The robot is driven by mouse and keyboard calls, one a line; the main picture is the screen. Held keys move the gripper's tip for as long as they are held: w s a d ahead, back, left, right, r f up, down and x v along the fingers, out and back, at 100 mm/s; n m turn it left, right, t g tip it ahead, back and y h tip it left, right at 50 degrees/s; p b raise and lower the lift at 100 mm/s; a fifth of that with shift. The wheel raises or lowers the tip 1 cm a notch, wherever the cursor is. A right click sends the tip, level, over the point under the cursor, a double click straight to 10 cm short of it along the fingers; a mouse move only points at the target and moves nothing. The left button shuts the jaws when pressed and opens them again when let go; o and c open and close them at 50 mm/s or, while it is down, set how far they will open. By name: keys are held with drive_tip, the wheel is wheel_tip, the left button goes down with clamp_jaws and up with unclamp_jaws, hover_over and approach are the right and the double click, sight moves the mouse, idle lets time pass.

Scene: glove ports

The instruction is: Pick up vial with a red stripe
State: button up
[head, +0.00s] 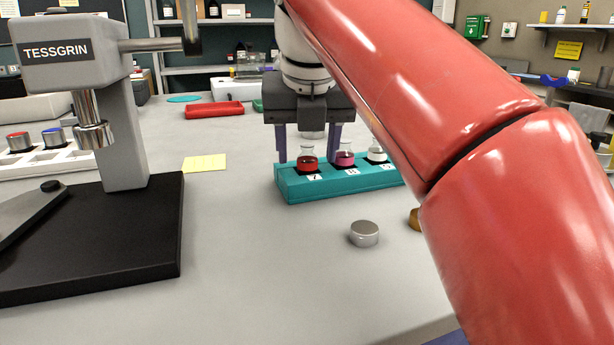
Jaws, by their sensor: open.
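I cannot make out for certain a vial with a red stripe. A small vessel with a red top (19,141) sits in a white rack (80,162) at the far left. One with a blue top (53,137) is beside it. My gripper (308,152) points down at the back of a teal rack (335,184), its two purple fingers apart. A small pale object (312,133) shows between the fingers; what it is I cannot tell. The teal rack holds flasks with red (307,163), magenta (344,159) and clear or whitish (377,155) contents.
A grey TESSGRIN stand (120,110) on a black base (120,240) fills the left. A silver disc (364,234) lies before the teal rack, near a partly hidden brown one (414,219). A red tray (214,110) and yellow paper (205,163) lie farther back. The front-middle table is clear.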

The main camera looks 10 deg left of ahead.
drive_tip(key=shift+w+f, duration=0.1)
drive_tip(key=shift+f, duration=0.1)
drive_tip(key=c, duration=1.1)
drive_tip(key=shift+o, duration=0.2)
drive_tip(key=shift+r, duration=0.1)
